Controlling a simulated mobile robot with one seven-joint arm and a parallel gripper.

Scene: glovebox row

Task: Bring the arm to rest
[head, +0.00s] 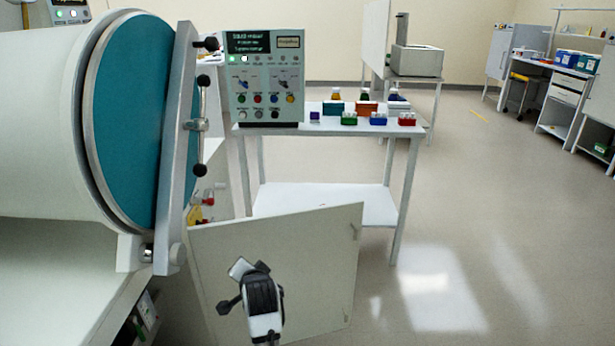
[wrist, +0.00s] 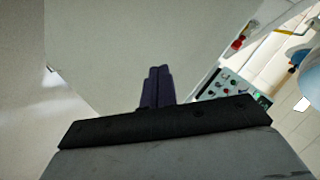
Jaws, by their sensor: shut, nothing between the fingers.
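My gripper (wrist: 159,72) shows in the wrist view with its two dark fingers together and nothing between them. In the head view my arm's end is low in the picture, in front of a pale cabinet door (head: 310,265) that stands open; the fingers are too small to make out there. The same door seems to fill much of the wrist view behind the fingers. I cannot tell how far the gripper is from it.
A glovebox's round teal door (head: 135,120) with a metal bar (head: 178,140) is shut at left. A control panel (head: 264,80) stands behind. A white table (head: 325,205) holds several small coloured racks. The floor (head: 480,230) to the right is clear.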

